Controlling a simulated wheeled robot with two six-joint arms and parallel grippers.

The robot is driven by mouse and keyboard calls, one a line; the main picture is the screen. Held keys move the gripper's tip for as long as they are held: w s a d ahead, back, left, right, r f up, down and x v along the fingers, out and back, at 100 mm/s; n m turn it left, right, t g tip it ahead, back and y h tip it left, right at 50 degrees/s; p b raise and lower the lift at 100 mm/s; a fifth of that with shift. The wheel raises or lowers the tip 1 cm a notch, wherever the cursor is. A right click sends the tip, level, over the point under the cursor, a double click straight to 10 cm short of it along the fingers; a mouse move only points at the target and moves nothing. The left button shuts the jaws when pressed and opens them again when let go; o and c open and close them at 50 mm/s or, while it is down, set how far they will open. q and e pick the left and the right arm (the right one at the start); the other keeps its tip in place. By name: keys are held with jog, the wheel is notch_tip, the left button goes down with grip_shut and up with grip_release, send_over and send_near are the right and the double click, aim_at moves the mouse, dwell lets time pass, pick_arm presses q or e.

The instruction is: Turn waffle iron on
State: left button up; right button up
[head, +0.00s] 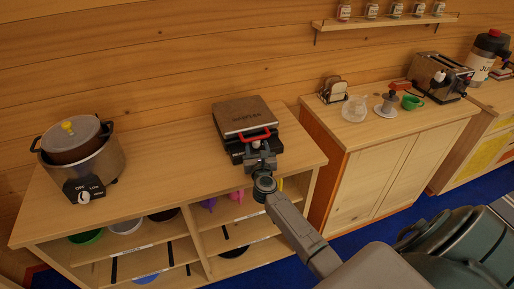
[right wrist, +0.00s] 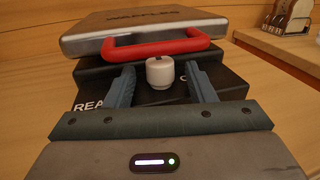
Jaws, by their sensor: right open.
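The waffle iron (head: 243,115) stands on the wooden counter in the head view, its silver lid lying down. In the right wrist view the lid (right wrist: 160,27) shows above a red handle (right wrist: 158,44) and a black front. A white knob (right wrist: 160,72) sits on that front, with lettering beside it partly hidden by my fingers. My right gripper (right wrist: 159,88) is open, its two blue-grey fingers on either side of the knob, with gaps visible. In the head view my right gripper (head: 260,158) is at the waffle iron's front and covers the knob. My left gripper is not in view.
A silver cooker (head: 115,160) with a lid and a front dial stands left on the same counter (head: 175,165). Shelves below hold bowls. On the right cabinet are a toast rack (head: 333,90), a glass bowl (head: 354,109), a green cup (head: 411,102) and a toaster (head: 440,75).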

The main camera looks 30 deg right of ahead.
jog(key=shift+c, duration=0.4)
jog(key=c, duration=0.9)
jog(key=shift+w+a+f+m+g+h+b, duration=0.15)
jog(key=shift+m+g+h+b, duration=0.3)
jog(key=shift+h, duration=0.25)
jog(key=shift+a+m+g+h+b, duration=0.1)
jog(key=shift+m+g+h+b, duration=0.3)
jog(key=shift+m+h, duration=0.25)
jog(key=shift+g+h+b, duration=0.25)
jog(key=shift+h+b, duration=0.05)
jog(key=shift+h, duration=0.15)
jog(key=shift+m+g+h, duration=0.3)
jog(key=shift+m, duration=0.2)
jog(key=o, duration=1)
jog(key=shift+a, duration=0.1)
